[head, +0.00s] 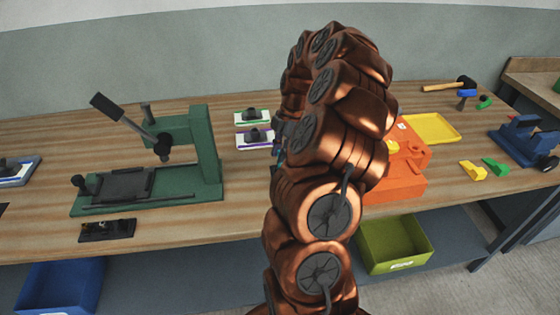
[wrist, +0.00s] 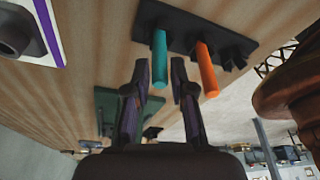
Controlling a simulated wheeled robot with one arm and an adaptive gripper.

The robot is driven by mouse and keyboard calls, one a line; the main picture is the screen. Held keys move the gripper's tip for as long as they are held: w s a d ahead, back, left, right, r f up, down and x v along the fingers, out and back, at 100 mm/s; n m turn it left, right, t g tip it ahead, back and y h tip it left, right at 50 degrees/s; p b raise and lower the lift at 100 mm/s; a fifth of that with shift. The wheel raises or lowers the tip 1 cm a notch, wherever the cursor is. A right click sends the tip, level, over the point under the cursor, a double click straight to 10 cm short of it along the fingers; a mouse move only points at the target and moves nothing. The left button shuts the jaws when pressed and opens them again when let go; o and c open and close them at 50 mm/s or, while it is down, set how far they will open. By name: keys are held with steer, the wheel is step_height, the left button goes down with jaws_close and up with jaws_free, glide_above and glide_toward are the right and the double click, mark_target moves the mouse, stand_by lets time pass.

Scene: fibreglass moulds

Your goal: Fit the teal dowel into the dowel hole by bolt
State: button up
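The teal dowel (wrist: 160,48) stands in a dark holder plate (wrist: 182,19) in the wrist view. An orange dowel (wrist: 207,70) stands beside it in the same plate. My gripper (wrist: 160,74) is open, with one finger on each side of the teal dowel. A gap shows between the dowel and each finger. In the head view my arm hides the gripper and both dowels. An orange mould block (head: 402,186) lies right of my arm, partly covered by it. I cannot make out the dowel hole or the bolt.
A green press (head: 205,160) with a lever stands at left on the bench. Two small trays (head: 254,117) lie behind my arm's left side. A yellow tray (head: 432,128), yellow and green pieces and a blue vise (head: 525,140) are at right. Bins sit below.

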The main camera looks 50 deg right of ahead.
jaws_close()
